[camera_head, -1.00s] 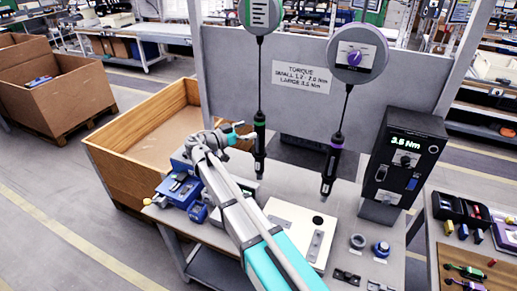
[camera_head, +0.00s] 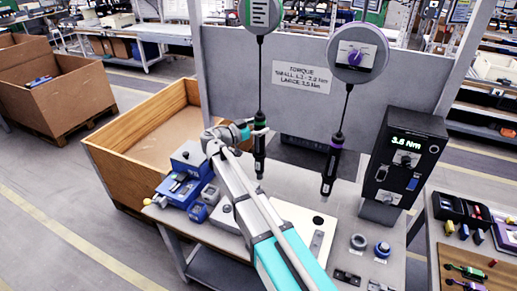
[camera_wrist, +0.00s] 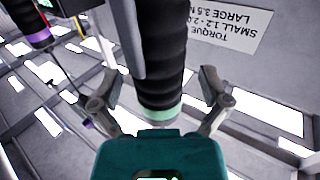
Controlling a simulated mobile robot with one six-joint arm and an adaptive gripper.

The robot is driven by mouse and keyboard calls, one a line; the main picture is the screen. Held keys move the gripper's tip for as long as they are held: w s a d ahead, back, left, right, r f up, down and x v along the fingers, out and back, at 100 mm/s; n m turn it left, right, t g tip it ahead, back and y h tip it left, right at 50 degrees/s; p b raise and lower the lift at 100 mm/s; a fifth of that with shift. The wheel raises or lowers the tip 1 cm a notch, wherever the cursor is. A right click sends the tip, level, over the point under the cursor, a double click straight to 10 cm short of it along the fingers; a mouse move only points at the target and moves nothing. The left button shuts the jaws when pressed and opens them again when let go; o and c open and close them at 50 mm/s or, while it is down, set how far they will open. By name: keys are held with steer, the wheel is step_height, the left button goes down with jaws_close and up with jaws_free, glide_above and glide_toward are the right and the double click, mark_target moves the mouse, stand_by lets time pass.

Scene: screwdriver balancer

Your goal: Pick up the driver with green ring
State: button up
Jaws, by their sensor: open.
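The driver with the green ring (camera_head: 259,156) hangs upright on a cord from the balancer with the green-and-white face (camera_head: 260,14). My gripper (camera_head: 256,130) is at the upper part of this driver. In the wrist view the driver's black ribbed body (camera_wrist: 160,60) and its green ring (camera_wrist: 163,114) fill the middle. My open fingers (camera_wrist: 157,92) stand on either side of the body, with a visible gap at each side. The driver with the purple ring (camera_head: 331,165) hangs to the right; its purple ring (camera_wrist: 40,36) shows at upper left in the wrist view.
A torque sign (camera_head: 302,77) is on the grey back panel. A black controller box (camera_head: 400,160) stands right of the drivers. Blue boxes (camera_head: 190,180) sit on the bench's left side. A light plate (camera_head: 300,225) lies below the drivers.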

mark_target(260, 114)
stand_by(0.4)
jaws_close()
stand_by(0.4)
steer(key=shift+r, duration=0.15)
step_height(260, 114, up, 3)
steer(key=p, duration=0.3)
steer(key=shift+r+p, duration=0.1)
steer(key=shift+p, duration=0.2)
steer(key=s+a+r+p, duration=0.3)
steer(key=s+r+p, duration=0.6)
steer(key=s, duration=0.4)
steer(key=shift+s+r, duration=0.25)
steer(key=shift+s, duration=0.1)
